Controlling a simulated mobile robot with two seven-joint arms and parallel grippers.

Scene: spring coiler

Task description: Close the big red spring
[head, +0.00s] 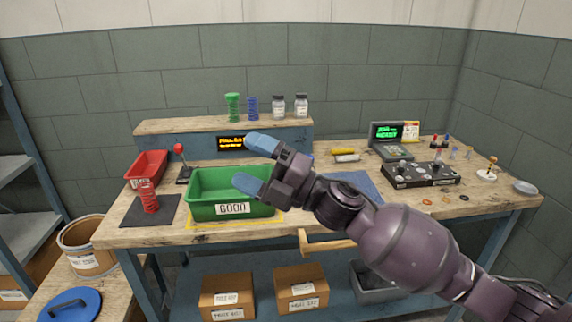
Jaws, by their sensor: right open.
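The big red spring (149,198) stands upright on a dark mat (166,216) at the left of the workbench. My right gripper (248,162) is open and empty, its blue fingertips over the green bin, well to the right of the spring. It does not touch the spring. My right arm crosses the right half of the bench and hides part of its front edge. My left gripper does not show.
A raised shelf (183,127) holds green and blue springs and two jars. Control boxes (408,180) stand at right.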

